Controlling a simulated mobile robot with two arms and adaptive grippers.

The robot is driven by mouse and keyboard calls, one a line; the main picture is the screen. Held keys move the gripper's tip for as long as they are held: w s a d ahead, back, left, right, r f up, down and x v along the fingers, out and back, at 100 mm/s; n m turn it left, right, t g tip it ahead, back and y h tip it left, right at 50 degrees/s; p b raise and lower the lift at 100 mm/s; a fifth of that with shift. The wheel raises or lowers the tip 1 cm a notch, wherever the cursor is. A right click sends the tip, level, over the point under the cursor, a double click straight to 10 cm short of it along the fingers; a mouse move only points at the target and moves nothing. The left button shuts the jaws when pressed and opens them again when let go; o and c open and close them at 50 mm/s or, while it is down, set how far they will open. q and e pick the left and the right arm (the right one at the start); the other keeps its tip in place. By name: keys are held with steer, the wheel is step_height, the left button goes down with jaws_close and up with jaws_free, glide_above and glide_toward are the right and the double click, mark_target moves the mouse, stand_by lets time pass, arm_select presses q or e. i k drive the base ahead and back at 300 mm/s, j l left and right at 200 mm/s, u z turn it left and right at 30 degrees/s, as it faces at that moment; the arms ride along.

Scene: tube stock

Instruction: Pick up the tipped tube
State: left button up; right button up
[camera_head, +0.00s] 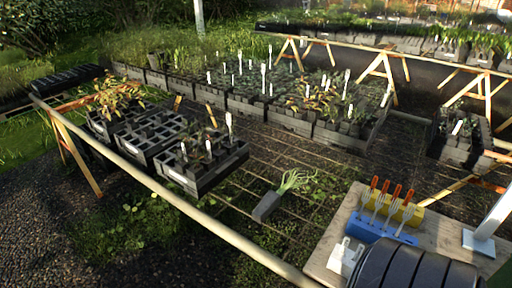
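The tipped tube (267,206) is a dark grey square pot lying on its side on the wire mesh bench. A green, strappy seedling (293,181) spills from its upper right end. It lies apart from the tray to its left and the wooden board to its right. Neither of my grippers shows in this view.
A black tray (202,186) with a few tubes and white labels stands left of the tube, with emptier trays behind. Planted trays (300,128) fill the back.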

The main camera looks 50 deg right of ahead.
mark_target(272, 199)
steer(key=i+z, duration=0.25)
steer(key=z, duration=0.15)
steer(key=i+j+z, duration=0.2)
steer(key=z, duration=0.2)
steer(key=i+j+z, duration=0.25)
steer(key=z, duration=0.15)
steer(key=i+j+z, duration=0.25)
steer(key=z, duration=0.15)
